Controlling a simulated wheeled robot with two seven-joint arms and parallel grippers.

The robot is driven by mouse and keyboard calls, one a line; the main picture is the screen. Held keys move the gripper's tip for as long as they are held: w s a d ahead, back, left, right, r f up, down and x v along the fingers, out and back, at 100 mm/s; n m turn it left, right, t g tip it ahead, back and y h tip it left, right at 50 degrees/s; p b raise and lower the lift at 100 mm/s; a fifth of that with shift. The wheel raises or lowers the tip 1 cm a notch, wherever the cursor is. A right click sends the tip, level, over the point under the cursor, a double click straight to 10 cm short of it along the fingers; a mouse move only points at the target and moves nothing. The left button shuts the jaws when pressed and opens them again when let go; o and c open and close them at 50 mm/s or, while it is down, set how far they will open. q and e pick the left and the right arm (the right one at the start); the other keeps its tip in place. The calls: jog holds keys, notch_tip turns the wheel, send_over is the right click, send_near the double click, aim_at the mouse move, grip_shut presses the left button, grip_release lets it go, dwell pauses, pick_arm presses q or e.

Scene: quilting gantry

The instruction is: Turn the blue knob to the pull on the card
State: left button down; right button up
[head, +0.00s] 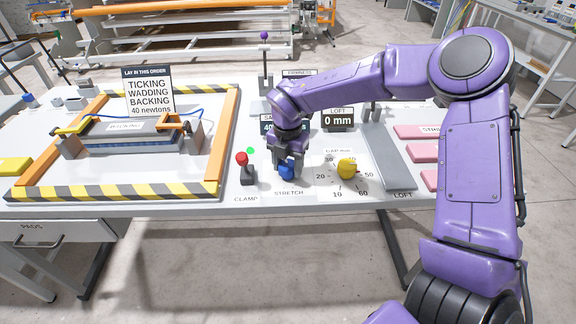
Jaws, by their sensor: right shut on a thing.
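The blue knob (287,173) stands on the table above the label STRETCH. My right gripper (287,163) comes down on it from above and is shut on it; the fingers hide its upper part. The card (150,92) stands upright behind the striped frame at the left and reads TICKING, WADDING, BACKING, 40 newtons. A dark readout (268,126) behind the knob is mostly hidden by my right arm; part of a "40" seems to show on it. My left gripper is not in view.
A red-topped clamp lever (243,168) stands just left of the knob, beside a green light. A yellow knob (347,168) with a number dial is at the right. A grey LOFT ramp (387,157), pink blocks (415,132) and a 0 mm readout (338,120) stand further over.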

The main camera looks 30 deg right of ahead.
aim_at(288, 165)
jog(key=shift+f+m, duration=0.1)
jog(key=shift+m, duration=0.2)
jog(key=o, duration=1)
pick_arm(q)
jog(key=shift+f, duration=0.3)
pick_arm(e)
jog(key=shift+r, duration=0.2)
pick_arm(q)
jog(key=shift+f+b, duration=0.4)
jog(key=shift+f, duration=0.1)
pick_arm(e)
notch_tip(288, 165, up, 10)
jog(key=shift+r, duration=0.2)
